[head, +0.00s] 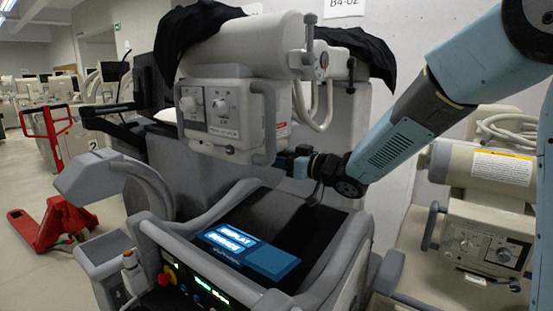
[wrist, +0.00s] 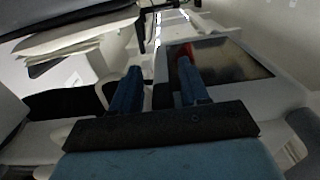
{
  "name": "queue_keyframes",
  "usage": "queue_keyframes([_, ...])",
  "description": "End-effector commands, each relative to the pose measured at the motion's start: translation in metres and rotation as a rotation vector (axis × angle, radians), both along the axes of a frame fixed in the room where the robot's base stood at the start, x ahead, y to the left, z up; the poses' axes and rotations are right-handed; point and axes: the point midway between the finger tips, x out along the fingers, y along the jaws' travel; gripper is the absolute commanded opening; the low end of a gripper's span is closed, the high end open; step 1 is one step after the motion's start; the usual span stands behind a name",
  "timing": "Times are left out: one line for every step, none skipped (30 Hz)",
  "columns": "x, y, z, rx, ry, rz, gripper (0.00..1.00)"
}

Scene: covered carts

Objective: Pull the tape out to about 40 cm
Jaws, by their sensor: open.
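I cannot make out a tape in either view. The cream tube head (head: 240,50) of the cart has a box with two white knobs (head: 208,112) below it, a likely place for one, but no tape end shows. My gripper (head: 283,160) is beside the lower right of this box, near its grey handle (head: 264,122); I cannot tell whether it touches. In the wrist view my gripper (wrist: 158,74) shows two blue fingers spread apart, with nothing seen held between them. A small red patch (wrist: 184,57) shows by the right finger's tip; I cannot tell what it is.
The cart's dark top with a lit blue screen (head: 240,250) lies below my arm. A black cover (head: 205,25) drapes over the tube head. A second cart (head: 490,225) stands at the right, near my arm. A red pallet truck (head: 55,215) stands at the left on open floor.

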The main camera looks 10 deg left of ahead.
Motion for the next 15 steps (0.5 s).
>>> queue_keyframes([0.0001, 0.0006, 0.0000, 0.000, 0.000, 0.000, 0.45])
queue_keyframes([0.0002, 0.0007, 0.0000, 0.000, 0.000, 0.000, 0.45])
queue_keyframes([0.0001, 0.0007, 0.0000, 0.000, 0.000, 0.000, 0.45])
queue_keyframes([0.0001, 0.0007, -0.0001, 0.000, 0.000, 0.000, 0.45])
queue_keyframes([0.0000, 0.0006, -0.0001, 0.000, 0.000, 0.000, 0.45])
queue_keyframes([0.0000, 0.0007, 0.0000, 0.000, 0.000, 0.000, 0.45])
queue_keyframes([0.0000, 0.0007, -0.0001, 0.000, 0.000, 0.000, 0.45])
queue_keyframes([0.0000, 0.0007, -0.0001, 0.000, 0.000, 0.000, 0.42])
queue_keyframes([-0.0001, 0.0007, -0.0001, 0.000, 0.000, 0.001, 0.38])
queue_keyframes([-0.0001, 0.0007, -0.0001, 0.000, 0.000, 0.001, 0.35])
queue_keyframes([-0.0001, 0.0007, -0.0001, 0.000, 0.000, 0.001, 0.32])
queue_keyframes([-0.0001, 0.0007, -0.0001, 0.000, 0.000, 0.001, 0.28])
queue_keyframes([-0.0002, 0.0007, -0.0001, 0.000, 0.000, 0.001, 0.26])
queue_keyframes([-0.0002, 0.0007, -0.0001, 0.000, 0.000, 0.001, 0.23])
queue_keyframes([-0.0001, 0.0007, -0.0001, 0.000, 0.000, 0.001, 0.19])
